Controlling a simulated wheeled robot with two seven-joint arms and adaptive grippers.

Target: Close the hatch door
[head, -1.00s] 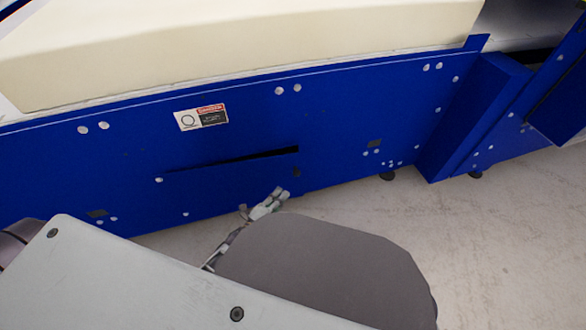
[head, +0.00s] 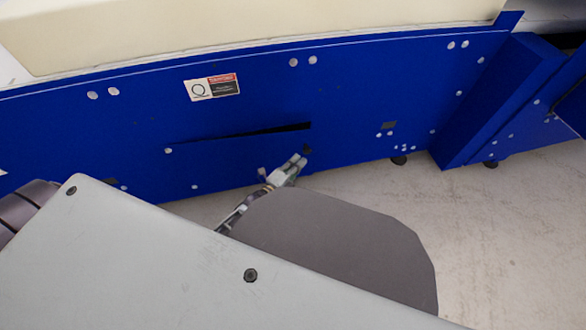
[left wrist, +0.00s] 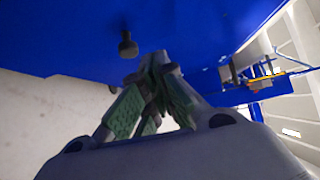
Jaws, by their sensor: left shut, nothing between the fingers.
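The hatch door (head: 230,160) is a blue panel low in the blue machine side. A thin dark wedge-shaped gap (head: 285,129) shows along its top edge, wider at the right, so the door stands slightly ajar. A dark latch-like spot (head: 307,149) sits near its right edge. My left gripper (head: 297,160) is shut and empty, close to the door's lower right corner; I cannot tell if it touches. In the left wrist view its fingers (left wrist: 158,75) are together below the blue surface, with a dark knob (left wrist: 128,45) beside them. My right gripper is not in view.
The blue machine (head: 360,90) carries a cream foam block (head: 220,30) on top. A warning label (head: 212,87) is above the door. A blue post (head: 500,100) juts out at the right. Pale floor (head: 480,230) is clear at the lower right. The wrist view shows cabling (left wrist: 260,75) at right.

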